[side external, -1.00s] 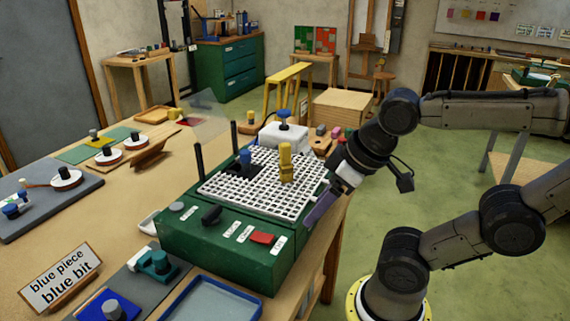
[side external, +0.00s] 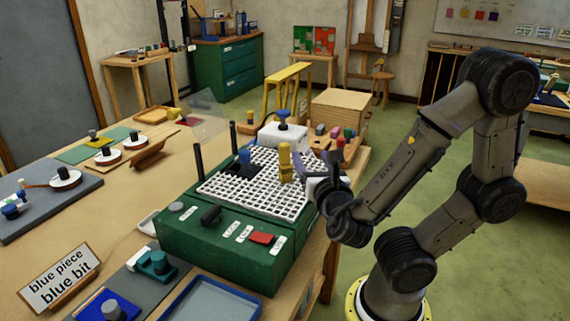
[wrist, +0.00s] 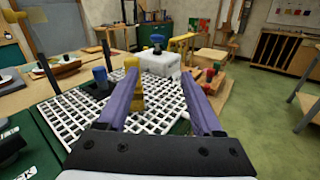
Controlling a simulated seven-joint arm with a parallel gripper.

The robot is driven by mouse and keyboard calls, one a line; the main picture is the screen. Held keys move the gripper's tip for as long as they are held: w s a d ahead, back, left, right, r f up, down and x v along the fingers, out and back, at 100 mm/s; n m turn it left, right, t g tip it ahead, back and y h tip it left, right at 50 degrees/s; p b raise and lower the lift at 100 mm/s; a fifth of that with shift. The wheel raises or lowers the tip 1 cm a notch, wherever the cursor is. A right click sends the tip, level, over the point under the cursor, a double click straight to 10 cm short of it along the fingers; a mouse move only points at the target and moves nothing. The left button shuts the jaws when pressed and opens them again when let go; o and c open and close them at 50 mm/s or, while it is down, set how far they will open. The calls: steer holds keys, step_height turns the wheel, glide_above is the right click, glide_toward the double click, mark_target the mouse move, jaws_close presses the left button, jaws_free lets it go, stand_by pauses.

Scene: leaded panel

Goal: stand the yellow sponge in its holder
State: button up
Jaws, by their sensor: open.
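A yellow upright piece with a knobbed top, which looks like the sponge (side external: 285,163), stands on the white grid (side external: 230,197) of the green machine. It also shows in the wrist view (wrist: 137,98), partly hidden by my left finger. My gripper (side external: 310,166) is open and empty, with purple fingers, just right of the yellow piece. In the wrist view the gripper (wrist: 161,82) has the yellow piece near its left finger, not centred. A blue-topped bit (side external: 244,157) stands on a dark patch of the grid, left of the yellow piece. I cannot clearly make out the holder.
A white block with a blue knob (side external: 283,132) stands behind the grid. Dark posts (side external: 198,162) rise at the machine's left side. A blue tray (side external: 215,303) lies in front. Small coloured blocks (side external: 335,131) sit on a wooden rack at the back right.

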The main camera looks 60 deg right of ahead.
mark_target(286, 154)
steer(key=a+f+n+t, duration=0.1)
steer(key=w+a+n+t+y, duration=0.1)
steer(key=a, duration=0.1)
steer(key=shift+w+f+n+y, duration=0.2)
steer(key=shift+f+n+y, duration=0.1)
steer(key=shift+f+n, duration=0.1)
steer(key=shift+w+a, duration=0.1)
steer(key=shift+x, duration=3.75)
jaws_close()
